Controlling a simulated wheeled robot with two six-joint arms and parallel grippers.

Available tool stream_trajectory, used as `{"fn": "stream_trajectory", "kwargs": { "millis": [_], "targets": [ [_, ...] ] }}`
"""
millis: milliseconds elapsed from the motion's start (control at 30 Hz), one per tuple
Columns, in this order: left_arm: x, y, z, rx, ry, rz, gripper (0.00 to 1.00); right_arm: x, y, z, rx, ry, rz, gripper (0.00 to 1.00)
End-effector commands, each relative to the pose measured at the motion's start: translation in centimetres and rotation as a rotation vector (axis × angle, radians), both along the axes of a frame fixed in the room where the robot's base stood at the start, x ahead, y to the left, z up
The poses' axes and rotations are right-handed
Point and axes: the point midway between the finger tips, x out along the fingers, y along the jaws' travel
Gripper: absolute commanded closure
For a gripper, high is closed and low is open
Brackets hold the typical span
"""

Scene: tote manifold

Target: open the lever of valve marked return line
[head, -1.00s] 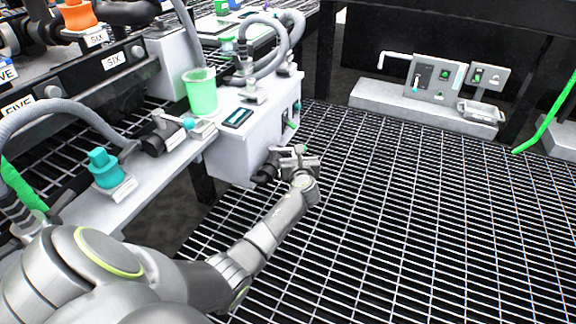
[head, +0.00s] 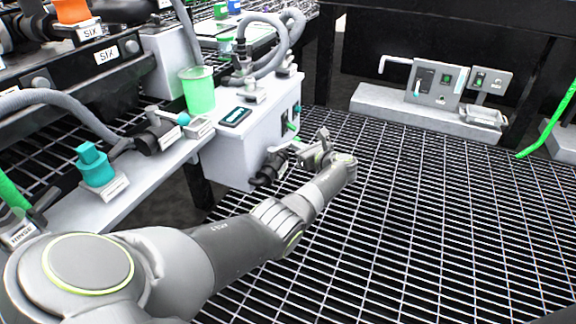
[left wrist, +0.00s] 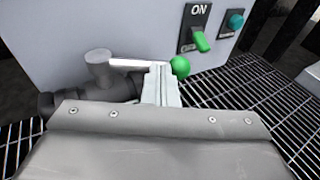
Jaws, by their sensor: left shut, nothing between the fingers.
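A dark pipe valve (head: 268,168) sits low at the front of the white box (head: 232,160). In the left wrist view its grey stem (left wrist: 98,62) carries a pale lever (left wrist: 135,63) that points right and ends in a green ball (left wrist: 180,67). No return line label is readable on it. My left gripper (head: 304,156) is just right of the valve. In the left wrist view its fingers (left wrist: 161,75) are shut and empty, close to the lever near the ball, overlapping it in the picture. I cannot tell whether they touch. My right gripper is not in view.
The box face carries a green switch (left wrist: 201,42) marked ON and a teal knob (left wrist: 235,20). A green cup (head: 198,92) and a teal-capped fitting (head: 95,168) stand on the ledge. Grated floor (head: 430,220) is open to the right. A panel (head: 437,84) stands beyond.

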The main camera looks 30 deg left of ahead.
Motion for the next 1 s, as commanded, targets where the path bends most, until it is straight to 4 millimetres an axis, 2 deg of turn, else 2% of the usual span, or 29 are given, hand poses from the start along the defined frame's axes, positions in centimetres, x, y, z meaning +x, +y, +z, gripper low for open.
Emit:
{"fn": "stream_trajectory", "kwargs": {
  "millis": [600,1000],
  "targets": [
    [1.5,2.5,-0.2,0.0,0.002,-0.002,1.0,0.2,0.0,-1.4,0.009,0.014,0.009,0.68],
    [1.8,3.1,-0.1,-0.001,0.001,-0.004,1.0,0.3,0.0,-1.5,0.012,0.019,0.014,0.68]
  ]
}}
